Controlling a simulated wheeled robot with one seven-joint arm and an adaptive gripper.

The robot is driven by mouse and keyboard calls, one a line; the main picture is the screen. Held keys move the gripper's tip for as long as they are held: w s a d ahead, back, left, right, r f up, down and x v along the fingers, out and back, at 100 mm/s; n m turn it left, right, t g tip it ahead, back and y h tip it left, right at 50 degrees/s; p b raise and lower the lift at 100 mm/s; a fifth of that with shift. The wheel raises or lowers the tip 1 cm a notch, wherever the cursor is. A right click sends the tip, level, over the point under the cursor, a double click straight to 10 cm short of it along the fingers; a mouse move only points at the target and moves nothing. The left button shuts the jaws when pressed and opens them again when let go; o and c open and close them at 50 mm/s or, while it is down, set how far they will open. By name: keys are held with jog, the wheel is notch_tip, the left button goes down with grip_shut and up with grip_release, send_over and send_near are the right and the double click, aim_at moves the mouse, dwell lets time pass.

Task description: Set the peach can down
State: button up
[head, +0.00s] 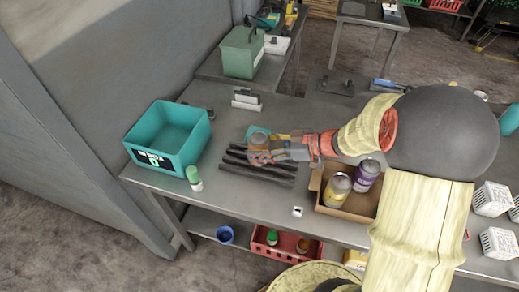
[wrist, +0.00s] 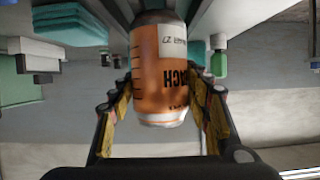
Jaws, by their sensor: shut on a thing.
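The peach can (wrist: 160,75) is orange with a white label and dark print, and it fills the middle of the wrist view. My gripper (wrist: 162,105) is shut on it, with one padded finger on each side. In the head view my gripper (head: 272,150) reaches in from the right and holds the can (head: 259,143) over the dark slatted rack (head: 262,170) on the grey table. Whether the can's base touches anything cannot be told.
A teal bin (head: 140,157) stands at the table's left end, with a green-capped bottle (head: 194,178) beside it. A cardboard box (head: 345,206) holding cans is right of the rack. A small white item (head: 297,212) lies near the front edge.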

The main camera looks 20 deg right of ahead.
jog(key=shift+r, duration=0.15)
jog(key=o, duration=1.4)
jog(key=shift+f, duration=0.25)
jog(key=shift+o, duration=0.4)
